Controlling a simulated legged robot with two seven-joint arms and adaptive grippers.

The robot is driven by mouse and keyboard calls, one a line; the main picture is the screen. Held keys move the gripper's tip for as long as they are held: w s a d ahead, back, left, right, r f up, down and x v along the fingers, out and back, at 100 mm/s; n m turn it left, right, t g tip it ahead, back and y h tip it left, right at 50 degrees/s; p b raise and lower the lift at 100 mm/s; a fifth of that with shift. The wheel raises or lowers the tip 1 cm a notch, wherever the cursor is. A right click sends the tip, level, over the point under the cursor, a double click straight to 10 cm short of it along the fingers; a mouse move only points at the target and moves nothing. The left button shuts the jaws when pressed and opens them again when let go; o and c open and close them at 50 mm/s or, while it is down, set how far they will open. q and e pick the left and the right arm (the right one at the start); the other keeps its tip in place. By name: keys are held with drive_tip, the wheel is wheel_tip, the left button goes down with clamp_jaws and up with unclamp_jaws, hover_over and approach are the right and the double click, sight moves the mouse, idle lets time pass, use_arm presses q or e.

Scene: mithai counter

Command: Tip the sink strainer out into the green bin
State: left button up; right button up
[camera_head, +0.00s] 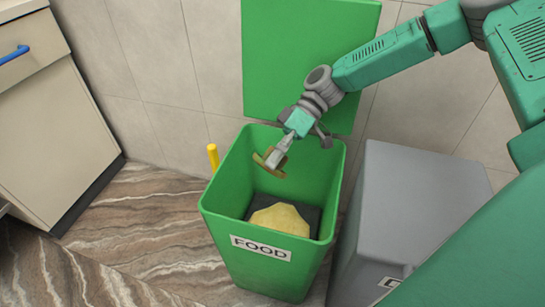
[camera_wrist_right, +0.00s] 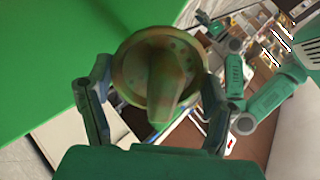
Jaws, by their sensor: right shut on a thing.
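My right gripper (camera_head: 284,148) reaches down into the mouth of the green bin (camera_head: 262,275), which bears a FOOD label. It is shut on the sink strainer (camera_head: 263,162), a brownish, brassy round dish held tilted, below the bin's back rim. In the right wrist view the strainer (camera_wrist_right: 138,62) shows its round rim, small holes and a central stem between the two fingers. I see no loose scraps on it there. A pale yellow lump (camera_head: 280,219) lies on the dark bottom of the bin. My left gripper is not in view.
The bin's green lid (camera_head: 310,50) stands open against the tiled wall. A grey bin (camera_head: 410,200) with a partly hidden label stands close on the right. A yellow post (camera_head: 213,157) rises behind the green bin's left side. A beige cabinet (camera_head: 50,130) with a blue handle is at left.

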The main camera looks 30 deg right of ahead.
drive_tip(key=r+h+p, duration=0.1)
drive_tip(key=h+p, duration=0.1)
drive_tip(key=p, duration=0.2)
drive_tip(key=r+t+h+p, duration=0.1)
drive_tip(key=h+p, duration=0.2)
drive_tip(key=p, duration=0.2)
drive_tip(key=r+h+p, duration=0.1)
drive_tip(key=h+p, duration=0.2)
drive_tip(key=p, duration=0.1)
drive_tip(key=shift+d+r+t+p, duration=0.4)
drive_tip(key=shift+w+d+r+h+p, duration=0.1)
drive_tip(key=shift+r+h+p, duration=0.15)
drive_tip(key=shift+h+p, duration=0.7)
